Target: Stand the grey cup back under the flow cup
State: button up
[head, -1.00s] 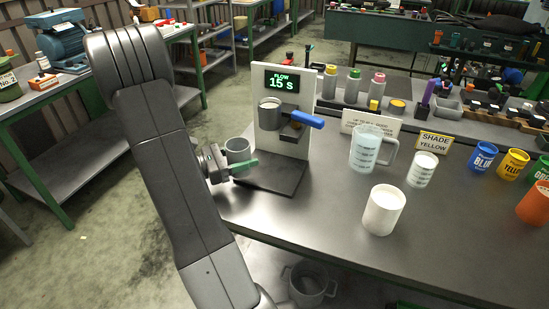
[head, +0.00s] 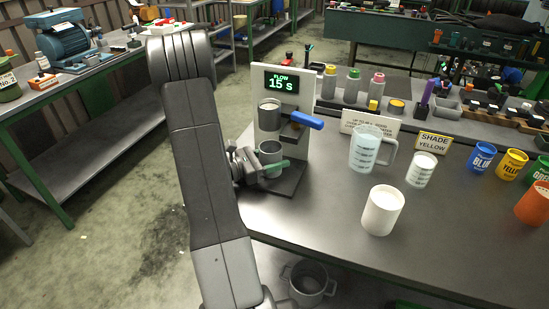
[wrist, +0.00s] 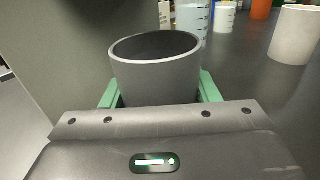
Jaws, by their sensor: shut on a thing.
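The grey cup (head: 271,155) is upright over the dark base plate (head: 290,181) of the flow stand, below the flow cup (head: 269,112). My gripper (head: 273,168) is shut on the grey cup, with green fingers on both sides of it. In the wrist view the grey cup (wrist: 155,66) stands between the green fingers (wrist: 157,92), and its inside looks dark. I cannot tell whether its bottom touches the plate. The flow stand (head: 300,90) shows "FLOW 15 S" and has a blue handle (head: 306,120).
A clear measuring jug (head: 364,150), a white cup (head: 382,210) and a smaller white-filled beaker (head: 421,170) stand to the right. Signs (head: 434,141) and coloured pots (head: 482,156) are behind them. The front middle of the table is clear. A grey bucket (head: 308,284) is below.

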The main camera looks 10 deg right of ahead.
jog(key=shift+f, duration=0.25)
jog(key=o, duration=1.1)
jog(key=shift+r, duration=0.1)
jog(key=shift+a+r, duration=0.15)
jog(key=a, duration=0.3)
jog(key=s+a, duration=0.1)
jog(key=a, duration=0.3)
jog(key=s+a+b, duration=0.1)
jog(key=a, duration=0.3)
jog(key=shift+s+a, duration=0.2)
jog(key=shift+a, duration=0.05)
